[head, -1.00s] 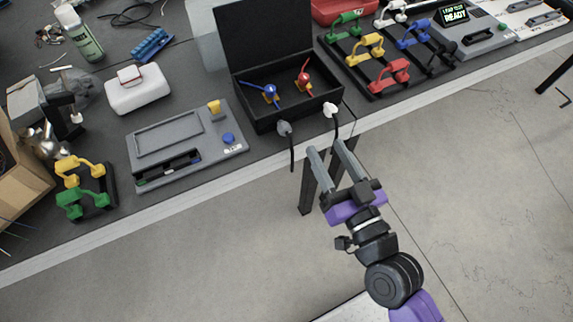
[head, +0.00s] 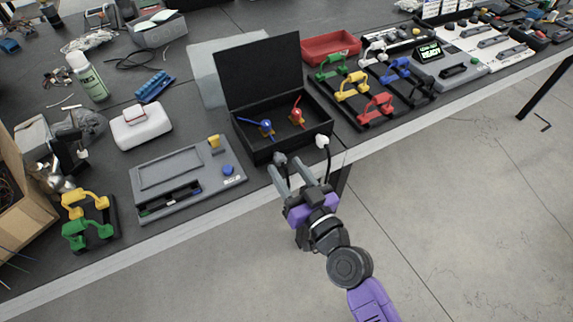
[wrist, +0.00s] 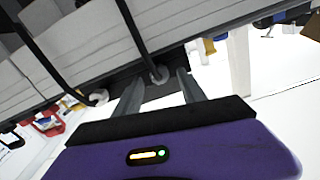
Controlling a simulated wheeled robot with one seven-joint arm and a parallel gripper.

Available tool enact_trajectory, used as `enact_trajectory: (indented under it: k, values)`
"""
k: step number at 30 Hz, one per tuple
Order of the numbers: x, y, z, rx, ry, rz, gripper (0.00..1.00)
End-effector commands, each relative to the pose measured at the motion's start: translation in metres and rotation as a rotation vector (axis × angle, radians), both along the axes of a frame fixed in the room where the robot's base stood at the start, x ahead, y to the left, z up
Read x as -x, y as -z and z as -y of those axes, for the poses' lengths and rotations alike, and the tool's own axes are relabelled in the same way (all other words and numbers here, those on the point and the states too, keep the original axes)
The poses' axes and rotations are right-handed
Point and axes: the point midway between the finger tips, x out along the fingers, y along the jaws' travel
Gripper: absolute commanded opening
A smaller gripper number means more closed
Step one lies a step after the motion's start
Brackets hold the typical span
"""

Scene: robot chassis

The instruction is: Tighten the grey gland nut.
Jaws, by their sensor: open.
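The grey gland nut (head: 280,158) is on the front wall of the open black box (head: 262,147), left of the white gland nut (head: 322,141). My gripper (head: 287,167) is open and empty, its fingers pointing at the grey nut. In the wrist view the grey nut (wrist: 159,75) appears between the two fingertips, with a dark cable running from it. I cannot tell whether the fingers touch it. The white nut also shows in the wrist view (wrist: 98,97), outside the fingers.
A grey device (head: 188,177) with a blue knob stands left of the box. A black rack (head: 360,103) with coloured handles stands to its right. The table's front edge runs just below the box. The box's raised lid (head: 258,72) stands behind. Open floor lies in front.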

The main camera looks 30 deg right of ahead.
Motion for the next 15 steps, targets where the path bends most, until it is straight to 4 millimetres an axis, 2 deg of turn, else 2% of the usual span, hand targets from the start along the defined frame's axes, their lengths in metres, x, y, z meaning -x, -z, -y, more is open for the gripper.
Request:
enact_trajectory:
  k: [3, 11, 15]
  values:
    - [-0.0067, -0.0004, 0.0003, 0.0, 0.0, 0.0, 0.48]
    - [-0.008, 0.0004, 0.0, 0.0, 0.0, -0.001, 0.48]
    - [-0.0079, 0.0003, 0.0001, 0.0, 0.0, 0.0, 0.25]
